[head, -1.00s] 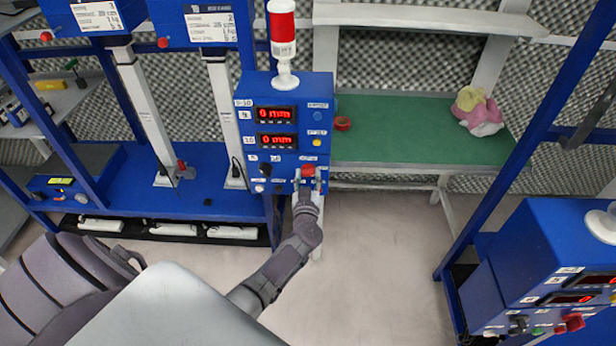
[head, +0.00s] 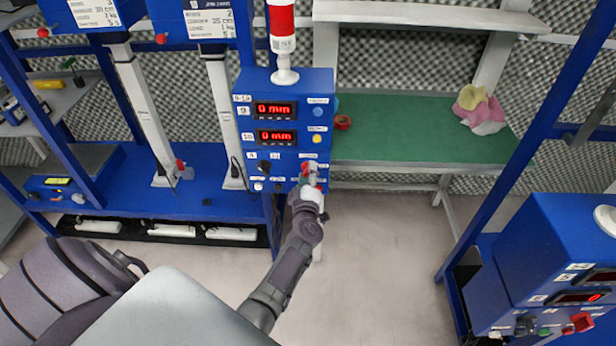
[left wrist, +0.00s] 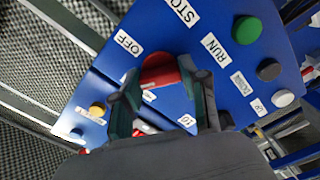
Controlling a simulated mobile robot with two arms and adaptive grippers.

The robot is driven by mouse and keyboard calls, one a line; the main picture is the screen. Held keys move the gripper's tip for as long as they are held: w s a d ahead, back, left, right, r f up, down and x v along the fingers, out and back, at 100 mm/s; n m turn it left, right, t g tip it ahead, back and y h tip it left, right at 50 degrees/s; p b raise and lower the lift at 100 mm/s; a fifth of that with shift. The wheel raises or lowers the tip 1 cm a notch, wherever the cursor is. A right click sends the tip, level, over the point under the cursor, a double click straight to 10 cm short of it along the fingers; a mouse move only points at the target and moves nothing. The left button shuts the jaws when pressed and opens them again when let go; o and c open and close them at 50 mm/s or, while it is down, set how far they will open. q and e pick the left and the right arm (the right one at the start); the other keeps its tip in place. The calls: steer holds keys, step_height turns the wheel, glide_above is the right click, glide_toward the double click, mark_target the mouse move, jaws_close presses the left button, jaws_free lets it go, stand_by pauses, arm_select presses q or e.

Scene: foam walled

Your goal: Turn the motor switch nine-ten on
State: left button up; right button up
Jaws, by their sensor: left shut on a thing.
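The blue control box (head: 264,100) for nine and ten has two red displays reading 0 mm. The motor switch (head: 306,165) is the red knob at its lower right, partly hidden by my gripper. My left gripper (head: 312,176) reaches it from below. In the left wrist view the red switch (left wrist: 160,72) sits between the two fingertips (left wrist: 162,88), which are shut on it. A label OFF shows beside it, and STOP and RUN labels lie near; the panel looks tilted in this view. My right gripper is not in view.
A green button (left wrist: 247,30) and a black button (left wrist: 268,70) are close to the fingers. A red and white signal lamp (head: 283,40) stands on the box. A green-topped bench (head: 410,140) is behind on the right. A second blue control box (head: 560,240) stands at the lower right.

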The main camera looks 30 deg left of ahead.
arm_select(q)
steer(key=n+b, duration=0.2)
steer(key=n, duration=0.3)
steer(key=shift+f+n, duration=0.1)
steer(key=shift+n, duration=0.3)
stand_by(0.4)
steer(key=o, duration=1.1)
steer(key=shift+o, duration=0.2)
